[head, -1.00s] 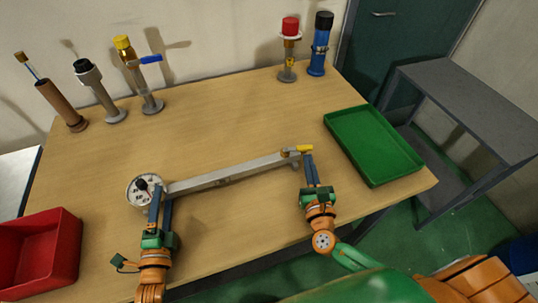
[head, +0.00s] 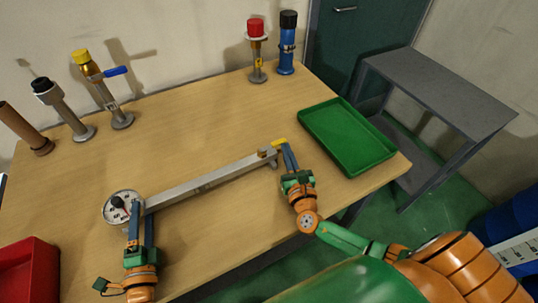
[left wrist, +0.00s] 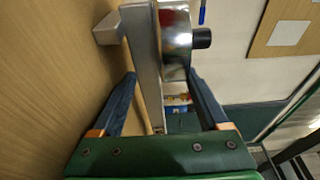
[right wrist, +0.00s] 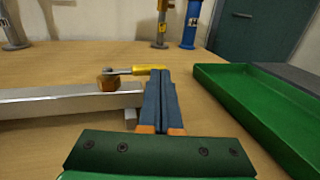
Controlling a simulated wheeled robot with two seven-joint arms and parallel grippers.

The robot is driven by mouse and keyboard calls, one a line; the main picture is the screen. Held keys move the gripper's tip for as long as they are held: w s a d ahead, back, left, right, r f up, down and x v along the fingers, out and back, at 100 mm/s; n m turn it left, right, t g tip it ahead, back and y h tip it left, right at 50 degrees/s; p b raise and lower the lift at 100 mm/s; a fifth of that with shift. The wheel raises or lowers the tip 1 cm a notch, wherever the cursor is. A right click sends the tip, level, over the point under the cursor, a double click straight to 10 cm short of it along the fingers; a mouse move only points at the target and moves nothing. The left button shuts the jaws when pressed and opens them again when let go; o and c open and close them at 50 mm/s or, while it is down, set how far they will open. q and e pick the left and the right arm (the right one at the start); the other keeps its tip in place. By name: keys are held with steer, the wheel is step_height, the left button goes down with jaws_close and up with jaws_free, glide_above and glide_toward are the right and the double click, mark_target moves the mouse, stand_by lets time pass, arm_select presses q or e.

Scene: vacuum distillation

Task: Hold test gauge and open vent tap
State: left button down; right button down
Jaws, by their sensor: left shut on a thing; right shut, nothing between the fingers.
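The round white-faced test gauge (head: 123,207) with a black knob lies at the left end of a long grey metal bar (head: 205,182). My left gripper (head: 140,208) is shut on the gauge; in the left wrist view its fingers stand either side of the gauge body (left wrist: 175,45) and the bar. At the bar's right end is the vent tap with a yellow lever (head: 279,142); the lever also shows in the right wrist view (right wrist: 148,69). My right gripper (head: 288,150) is shut and empty, its fingertips right at the lever's outer end; whether they touch is unclear.
A green tray (head: 345,138) lies right of my right gripper. A red bin (head: 28,270) stands at the left front. Several upright fittings, including a blue-handled one (head: 115,100) and a blue cylinder (head: 287,45), line the back. The table's middle behind the bar is clear.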

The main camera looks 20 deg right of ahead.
steer(key=s, duration=1.4)
steer(key=shift+d, duration=0.4)
arm_select(q)
jaws_free()
steer(key=shift+s+f, duration=0.1)
steer(key=shift+s, duration=0.35)
steer(key=s, duration=0.3)
steer(key=s+a, duration=0.1)
steer(key=s, duration=0.3)
steer(key=s+a, duration=0.1)
steer(key=s, duration=0.3)
steer(key=shift+s, duration=0.1)
